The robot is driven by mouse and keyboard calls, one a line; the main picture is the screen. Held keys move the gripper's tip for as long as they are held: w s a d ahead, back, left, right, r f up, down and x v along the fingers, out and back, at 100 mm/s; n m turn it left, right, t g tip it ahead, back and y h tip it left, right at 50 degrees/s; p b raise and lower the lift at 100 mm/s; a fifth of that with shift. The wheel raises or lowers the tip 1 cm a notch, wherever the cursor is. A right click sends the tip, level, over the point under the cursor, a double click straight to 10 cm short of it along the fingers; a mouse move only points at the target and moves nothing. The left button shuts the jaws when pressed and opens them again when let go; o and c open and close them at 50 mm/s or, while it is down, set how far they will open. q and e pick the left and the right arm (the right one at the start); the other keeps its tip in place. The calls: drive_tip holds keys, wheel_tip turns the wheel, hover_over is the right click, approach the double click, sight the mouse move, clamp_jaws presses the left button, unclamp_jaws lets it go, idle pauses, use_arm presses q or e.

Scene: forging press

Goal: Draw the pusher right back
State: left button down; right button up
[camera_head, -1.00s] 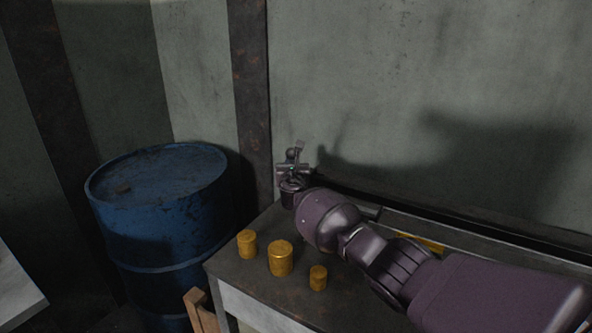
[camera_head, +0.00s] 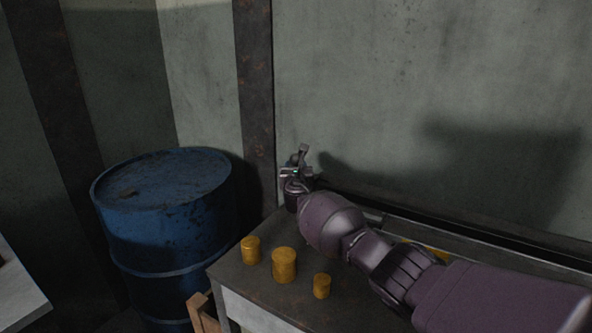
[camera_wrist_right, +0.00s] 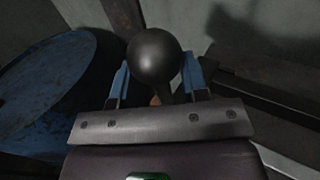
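In the right wrist view, a dark round ball knob (camera_wrist_right: 154,55) on a short stem sits between the two blue fingers of my right gripper (camera_wrist_right: 156,72). The fingers stand wide apart, one on each side of the ball; whether they touch it is unclear. I take this knob to be the pusher's handle; the rest of the pusher is hidden. In the head view, my right gripper (camera_head: 298,165) is small at the far left corner of the table, beside the wall, partly behind my arm. My left gripper is not in view.
Three yellow cylinders (camera_head: 284,265) stand on the dark table (camera_head: 245,285) near its left edge. A blue drum (camera_head: 165,220) stands left of the table. A dark rail (camera_head: 450,222) runs along the wall at the back. A wooden piece (camera_head: 203,312) is by the table's front.

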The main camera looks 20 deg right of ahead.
drive_tip(key=shift+s+a, duration=0.2)
drive_tip(key=shift+s, duration=0.05)
drive_tip(key=p+v, duration=0.5)
drive_tip(key=v, duration=0.5)
drive_tip(key=shift+s, duration=0.2)
drive_tip(key=shift+d+r, duration=0.1)
drive_tip(key=shift+d, duration=0.05)
